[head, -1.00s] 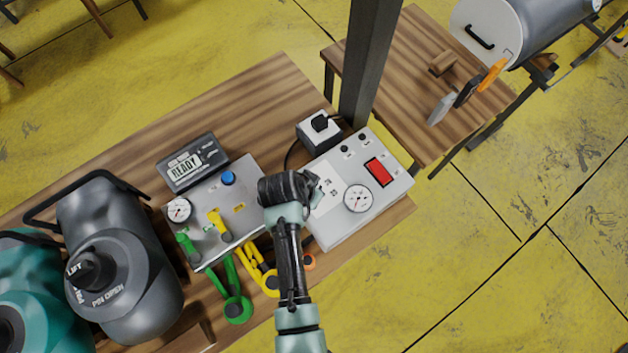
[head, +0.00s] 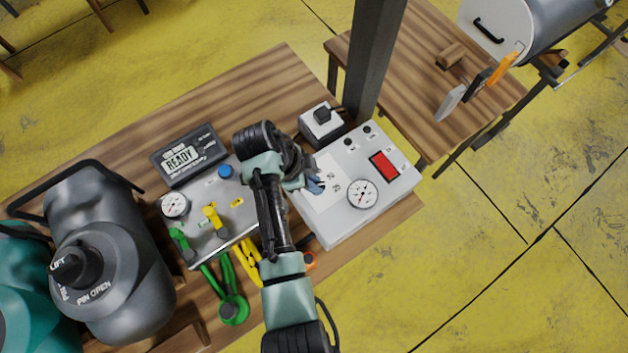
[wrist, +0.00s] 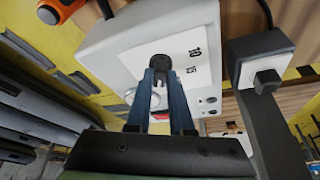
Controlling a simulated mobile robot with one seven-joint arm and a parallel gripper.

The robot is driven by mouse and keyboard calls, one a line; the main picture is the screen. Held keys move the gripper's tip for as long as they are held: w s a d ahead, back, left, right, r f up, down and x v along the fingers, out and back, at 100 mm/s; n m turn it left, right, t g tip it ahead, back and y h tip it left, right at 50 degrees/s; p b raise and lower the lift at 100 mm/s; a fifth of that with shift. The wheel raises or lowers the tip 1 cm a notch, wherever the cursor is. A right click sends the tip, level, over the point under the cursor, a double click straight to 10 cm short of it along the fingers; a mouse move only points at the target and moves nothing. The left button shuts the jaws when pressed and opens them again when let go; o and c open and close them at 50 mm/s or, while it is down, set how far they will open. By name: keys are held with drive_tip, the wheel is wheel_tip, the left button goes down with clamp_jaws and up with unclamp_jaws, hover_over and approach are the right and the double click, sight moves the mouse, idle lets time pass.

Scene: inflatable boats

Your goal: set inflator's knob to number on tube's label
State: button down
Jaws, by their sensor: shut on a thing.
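My gripper (head: 314,184) is at the plate's left part. In the wrist view its two blue fingers (wrist: 160,78) are shut on the dark knob (wrist: 160,61), which sits on the plate (wrist: 192,55). Some printed numbers show beside the knob. The fingers hide most of the knob, and its pointer cannot be read. I see no label that I can tell is the tube's.
Left of the inflator is a grey panel (head: 235,192) with a blue knob and green and yellow levers. A white block with a black plug (head: 321,122) and a dark post (head: 372,60) stand behind the inflator.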

drive_tip(key=shift+m, duration=0.4)
drive_tip(key=c, duration=0.8)
unclamp_jaws()
drive_tip(key=w+p+v, duration=0.1)
drive_tip(key=p+v, duration=0.1)
drive_tip(key=v, duration=1.1)
drive_tip(key=shift+s, duration=0.25)
drive_tip(key=shift+d, duration=0.1)
